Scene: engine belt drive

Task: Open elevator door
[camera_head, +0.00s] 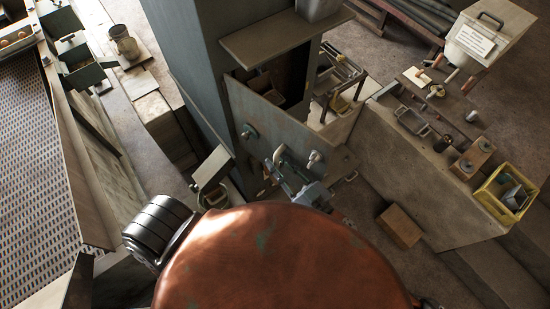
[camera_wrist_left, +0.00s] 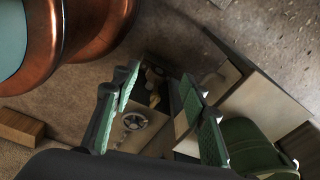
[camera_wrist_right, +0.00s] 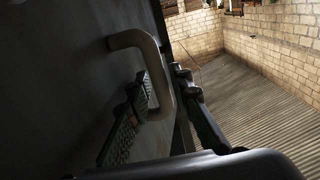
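The elevator door (camera_head: 262,115) is a grey metal panel on the front of a tall grey-green column in the head view. A dark opening shows above its top edge; I cannot tell how far it stands ajar. The bent tube handle (camera_wrist_right: 158,58) sticks out of the dark door face in the right wrist view. My right gripper (camera_wrist_right: 163,82) has one finger inside the handle loop and one outside, closed on its bar. In the head view the handle (camera_head: 281,155) is partly hidden by this gripper. My left gripper (camera_wrist_left: 157,85) is open and empty, pointing down above the floor.
A workbench (camera_head: 410,165) with small parts and a yellow crate (camera_head: 507,193) stands right of the column. A wooden block (camera_head: 400,227) lies on the floor. A green rounded thing (camera_wrist_left: 250,150) is near my left gripper. Open floor and a brick wall (camera_wrist_right: 280,45) lie beyond the door.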

